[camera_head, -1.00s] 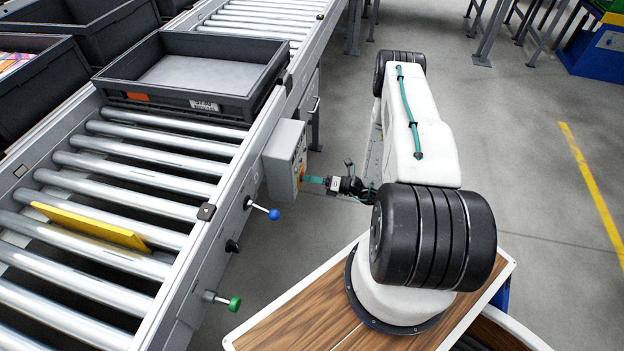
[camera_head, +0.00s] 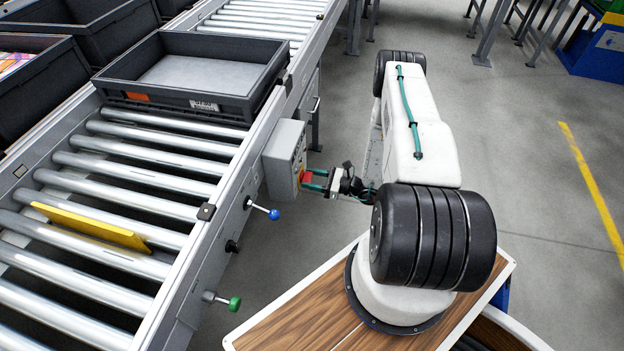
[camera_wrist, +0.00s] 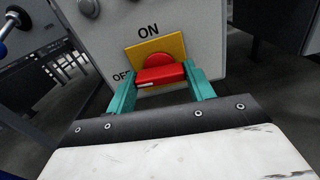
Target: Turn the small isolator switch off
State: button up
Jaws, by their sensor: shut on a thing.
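The small isolator switch is a red handle on a yellow plate (camera_wrist: 177,45) on a grey box (camera_head: 280,152) at the conveyor's side. In the wrist view the red handle (camera_wrist: 161,75) lies crosswise, with a white mark at its left end, near the partly hidden word OFF. The word ON is above the plate. My gripper (camera_wrist: 159,78) is shut on the handle, one teal finger at each end. In the head view my gripper (camera_head: 314,181) reaches the box from the right, with red showing at its fingertips.
A blue-knobbed lever (camera_head: 273,214) and a green knob (camera_head: 234,304) stick out from the conveyor side below the box. A grey tray (camera_head: 190,105) and a yellow piece (camera_head: 90,226) rest on the rollers.

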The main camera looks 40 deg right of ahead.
jog(key=shift+n, duration=0.5)
jog(key=o, duration=1)
jog(key=v, duration=0.7)
jog(key=shift+s+d, duration=0.2)
jog(key=shift+s, duration=0.15)
